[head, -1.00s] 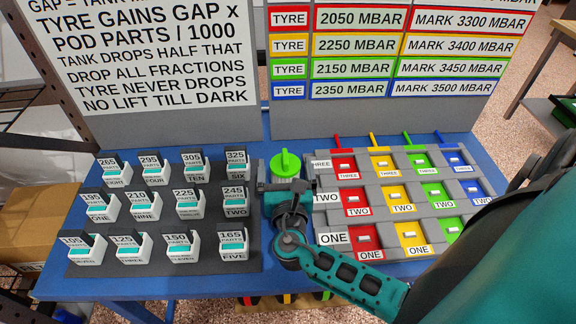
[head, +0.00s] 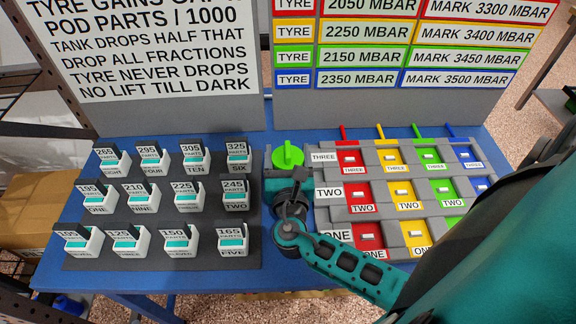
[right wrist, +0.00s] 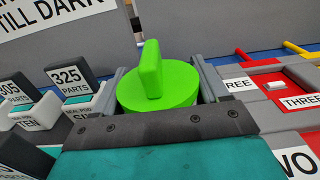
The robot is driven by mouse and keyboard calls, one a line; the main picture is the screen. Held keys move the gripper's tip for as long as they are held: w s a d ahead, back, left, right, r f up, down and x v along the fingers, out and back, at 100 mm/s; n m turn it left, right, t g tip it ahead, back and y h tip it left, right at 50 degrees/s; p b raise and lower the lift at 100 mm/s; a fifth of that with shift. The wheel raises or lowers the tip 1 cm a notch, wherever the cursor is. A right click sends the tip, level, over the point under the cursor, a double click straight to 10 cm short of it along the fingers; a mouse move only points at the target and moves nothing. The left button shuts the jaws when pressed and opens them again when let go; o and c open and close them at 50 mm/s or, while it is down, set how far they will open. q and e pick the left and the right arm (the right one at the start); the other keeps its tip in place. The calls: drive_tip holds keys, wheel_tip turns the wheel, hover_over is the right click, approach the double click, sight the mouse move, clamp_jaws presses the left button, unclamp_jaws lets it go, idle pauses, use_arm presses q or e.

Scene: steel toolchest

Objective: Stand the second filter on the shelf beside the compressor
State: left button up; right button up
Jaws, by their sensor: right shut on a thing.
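A bright green round cap with a raised bar across its top (head: 288,153) is at the middle of the blue table in the head view. It also shows in the right wrist view (right wrist: 160,85). My right gripper (head: 288,178) is at its near side, low over the table, and is shut on it; a grey finger stands on each side of the cap in the right wrist view (right wrist: 160,92). What is under the cap is hidden by the gripper. My left gripper is not in view. I can make out no shelf or compressor.
A dark tray (head: 150,262) with rows of white labelled pods is left of the gripper. A grey board (head: 390,212) with red, yellow, green and blue slots is close on its right. Grey upright panels with signs (head: 150,55) stand behind. The gap between them is narrow.

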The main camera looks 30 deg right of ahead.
sight(288, 142)
drive_tip(key=c, duration=0.6)
wheel_tip(288, 142, up, 8)
drive_tip(key=p, duration=0.3)
wheel_tip(288, 142, up, 12)
drive_tip(key=a+f+n+t+y, duration=0.1)
drive_tip(key=a+n+y, duration=0.1)
drive_tip(key=y, duration=0.1)
drive_tip(key=s+a+f+n+t+y, duration=0.1)
drive_tip(key=a+n+y, duration=0.1)
drive_tip(key=a+y, duration=0.1)
drive_tip(key=a+f+n+y, duration=0.1)
drive_tip(key=a+n+y, duration=0.1)
drive_tip(key=y, duration=0.1)
drive_tip(key=shift+s+a+f+t+y, duration=0.25)
drive_tip(key=shift+a+f+t+y, duration=0.05)
drive_tip(key=shift+a+f+t, duration=0.1)
